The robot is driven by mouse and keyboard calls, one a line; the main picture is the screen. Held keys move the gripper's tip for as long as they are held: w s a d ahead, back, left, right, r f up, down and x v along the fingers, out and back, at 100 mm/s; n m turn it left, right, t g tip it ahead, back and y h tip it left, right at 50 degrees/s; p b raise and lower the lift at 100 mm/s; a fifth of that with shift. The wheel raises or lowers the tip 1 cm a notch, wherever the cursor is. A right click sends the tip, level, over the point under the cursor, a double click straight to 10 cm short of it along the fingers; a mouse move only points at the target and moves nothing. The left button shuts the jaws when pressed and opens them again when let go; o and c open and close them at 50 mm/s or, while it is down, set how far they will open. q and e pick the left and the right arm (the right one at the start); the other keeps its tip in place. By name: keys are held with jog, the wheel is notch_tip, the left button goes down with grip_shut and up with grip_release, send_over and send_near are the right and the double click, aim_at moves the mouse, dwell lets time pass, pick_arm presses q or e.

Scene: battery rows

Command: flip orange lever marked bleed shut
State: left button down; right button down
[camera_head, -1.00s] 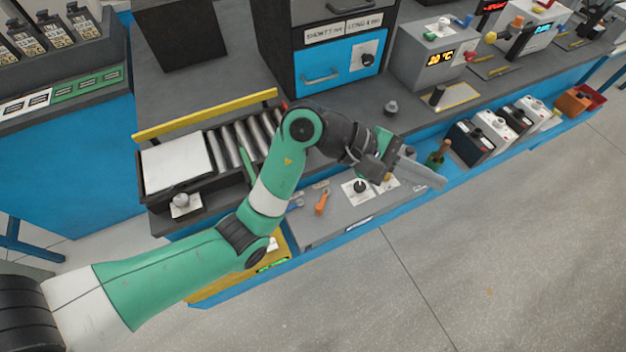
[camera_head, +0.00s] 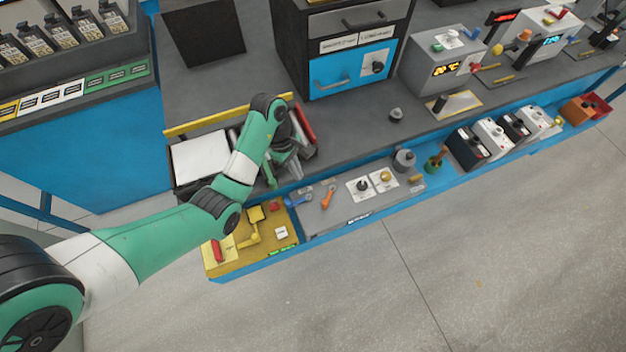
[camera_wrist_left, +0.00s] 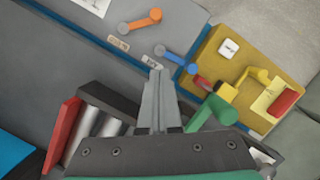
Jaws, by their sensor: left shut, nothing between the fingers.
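The orange lever (camera_head: 328,197) stands on the grey panel (camera_head: 345,212) at the front of the bench. In the left wrist view the orange lever (camera_wrist_left: 142,21) is near the top, with a small tag beside its lower end; its lettering is too small to read. A blue lever (camera_head: 299,200) is to its left, and also shows in the left wrist view (camera_wrist_left: 178,60). My left gripper (camera_head: 294,172) is shut and empty, above the bench left of the orange lever and apart from it. Its fingers (camera_wrist_left: 158,80) point toward the blue lever's tag. My right gripper is not in view.
A green lever (camera_wrist_left: 210,113) is close beside my left fingers. A yellow panel (camera_head: 240,262) with a red handle is left of the grey panel. A roller tray (camera_wrist_left: 105,125) lies behind the gripper. Knobs on white plates (camera_head: 371,186) are right of the orange lever.

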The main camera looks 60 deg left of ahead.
aim_at(308, 197)
pick_arm(q)
jog(key=b+x, duration=1)
jog(key=x, duration=0.1)
jog(key=shift+a+f+b, duration=0.15)
jog(key=shift+b, duration=0.25)
jog(key=d, duration=0.1)
jog(key=w+d+r, duration=0.1)
jog(key=shift+d+r+p, duration=0.2)
jog(key=shift+d+p, duration=0.1)
jog(key=shift+p, duration=0.1)
jog(key=shift+w+d, duration=0.25)
jog(key=shift+d, duration=0.25)
